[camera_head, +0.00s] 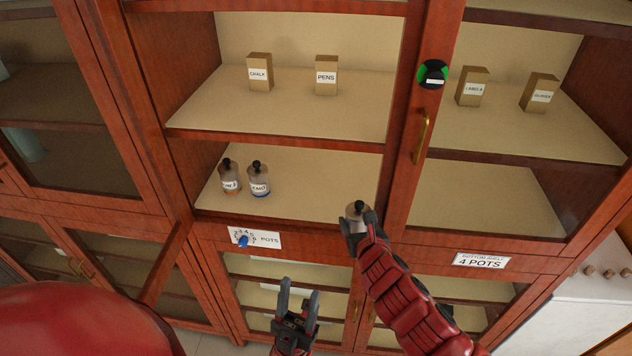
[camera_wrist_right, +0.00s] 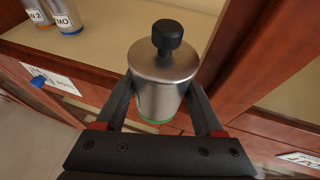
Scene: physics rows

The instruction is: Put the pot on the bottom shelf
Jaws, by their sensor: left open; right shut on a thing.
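The pot (camera_head: 356,211) is a small metal cylinder with a black knob on its lid. In the right wrist view the pot (camera_wrist_right: 165,72) stands roughly upright with a green band at its base. My right gripper (camera_head: 358,222) is shut on its sides, one finger on each side. The pot is at the front edge of the lower open shelf (camera_head: 320,180), near the right post; I cannot tell whether it is over the board. Two labelled pots, one (camera_head: 229,176) beside another (camera_head: 259,179), stand at that shelf's left. My left gripper (camera_head: 298,290) is open and empty, lower in front.
A dial card (camera_head: 254,238) reading POTS has a blue pointer. Another sign (camera_head: 482,261) reads BOTTOM SHELF 4 POTS. Boxes marked CHALK (camera_head: 259,73) and PENS (camera_head: 326,76) stand on the upper shelf. The post carries a brass handle (camera_head: 420,137). The lower shelf's middle is clear.

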